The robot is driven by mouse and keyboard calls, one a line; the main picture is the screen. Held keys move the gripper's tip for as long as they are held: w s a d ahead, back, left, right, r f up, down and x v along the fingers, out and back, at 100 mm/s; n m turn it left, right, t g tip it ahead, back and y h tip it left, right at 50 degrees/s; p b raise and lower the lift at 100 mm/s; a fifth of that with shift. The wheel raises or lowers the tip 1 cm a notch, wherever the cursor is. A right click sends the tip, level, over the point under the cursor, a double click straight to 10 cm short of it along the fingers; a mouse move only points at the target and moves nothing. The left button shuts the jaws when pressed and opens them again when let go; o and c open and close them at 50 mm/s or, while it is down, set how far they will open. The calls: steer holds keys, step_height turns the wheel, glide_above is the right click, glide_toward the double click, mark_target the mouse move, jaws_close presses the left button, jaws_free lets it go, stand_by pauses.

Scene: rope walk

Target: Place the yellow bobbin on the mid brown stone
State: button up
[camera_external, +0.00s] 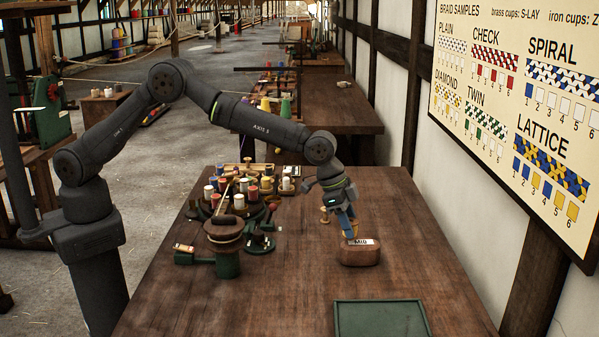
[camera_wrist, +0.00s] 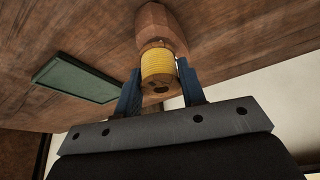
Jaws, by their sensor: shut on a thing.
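The yellow bobbin (camera_wrist: 158,66), wound with yellow thread and showing a wooden end, is between the two blue fingers of my gripper (camera_wrist: 160,82) in the wrist view. My gripper (camera_external: 349,230) is shut on it and points down over the brown stone (camera_external: 360,256), which bears a white label reading MID. In the external view the fingers hide most of the bobbin. The stone (camera_wrist: 157,22) shows just beyond the bobbin in the wrist view. I cannot tell whether the bobbin touches the stone.
A green tray (camera_external: 382,319) lies at the near edge of the table (camera_external: 290,300). A round stand with several coloured bobbins (camera_external: 243,190) and a wooden-topped winder (camera_external: 225,234) stand to the left. The table right of the stone is clear.

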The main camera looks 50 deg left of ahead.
steer(key=shift+f, duration=0.65)
steer(key=shift+f, duration=0.1)
steer(key=o, duration=1)
steer(key=v, duration=1.2)
steer(key=shift+s, duration=0.1)
